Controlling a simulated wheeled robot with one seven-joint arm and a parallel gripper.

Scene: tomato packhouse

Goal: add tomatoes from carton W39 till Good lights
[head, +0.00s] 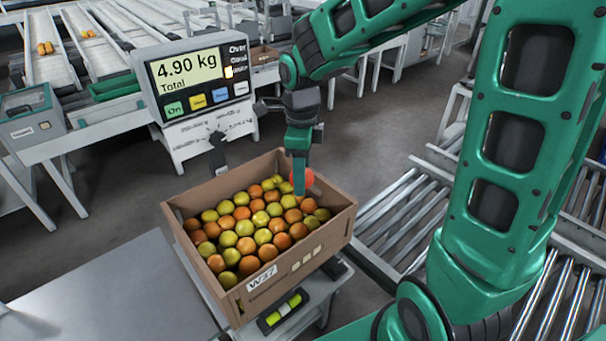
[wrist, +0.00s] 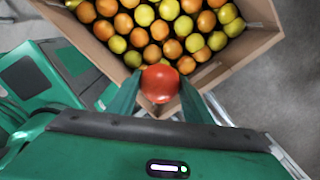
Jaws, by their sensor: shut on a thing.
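My gripper (head: 299,186) is shut on a red tomato (head: 305,178), held over the far right part of an open carton (head: 300,262). In the wrist view the tomato (wrist: 160,84) sits between both fingers, near a corner of the carton (wrist: 226,69). The carton is full of yellow-green and orange tomatoes, and its label (head: 262,277) reads W37. It stands on a scale. The scale display (head: 187,67) reads 4.90 kg Total. Beside it are the words Over, Good and a blurred third; a light (head: 229,72) glows beside the lowest. No carton labelled W39 shows.
A bare grey table (head: 110,300) lies at the near left. Roller conveyors (head: 405,205) run to the right of the carton. Sorting lanes (head: 100,55) with a few tomatoes stand at the back left. A small brown carton (head: 264,54) stands behind the display.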

